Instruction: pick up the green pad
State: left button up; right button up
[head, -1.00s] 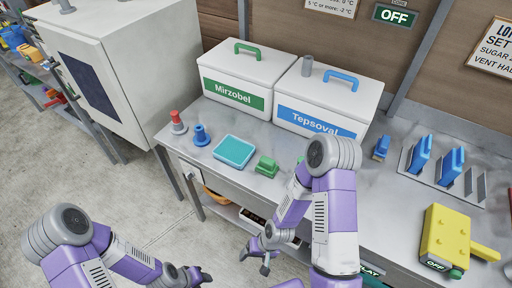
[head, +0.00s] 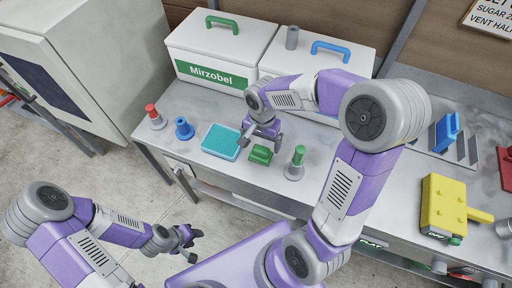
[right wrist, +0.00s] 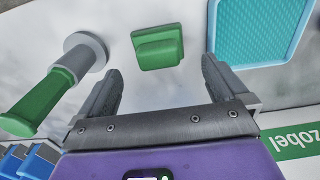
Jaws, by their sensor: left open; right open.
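The green pad (head: 261,155) is a small green block with a raised top. It lies on the grey bench near its front edge, between the teal tray and a green-handled stamp. My right gripper (head: 261,138) is open and empty, above the bench just behind the pad in the head view. In the right wrist view the green pad (right wrist: 157,48) lies ahead of the spread fingers (right wrist: 161,68), roughly centred between them and apart from both. My left gripper (head: 190,243) is open and empty, low over the floor in front of the bench.
The teal tray (head: 221,141) is left of the pad; the green-handled stamp (head: 298,163) stands close on its right. The white Mirzobel crate (head: 218,51) is behind. A yellow box (head: 443,205) is right.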

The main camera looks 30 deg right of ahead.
aim_at(261, 149)
jog(key=f, duration=0.2)
jog(key=f+b, duration=0.1)
jog(key=f, duration=0.3)
jog(key=shift+s+b, duration=0.25)
jog(key=shift+b, duration=0.05)
jog(key=shift+w+f, duration=0.1)
jog(key=shift+f, duration=0.35)
jog(key=c, duration=1)
jog(key=shift+o, duration=0.2)
jog(key=shift+r, duration=0.15)
notch_tip(261, 149, up, 10)
jog(key=p, duration=0.2)
jog(key=shift+p, duration=0.35)
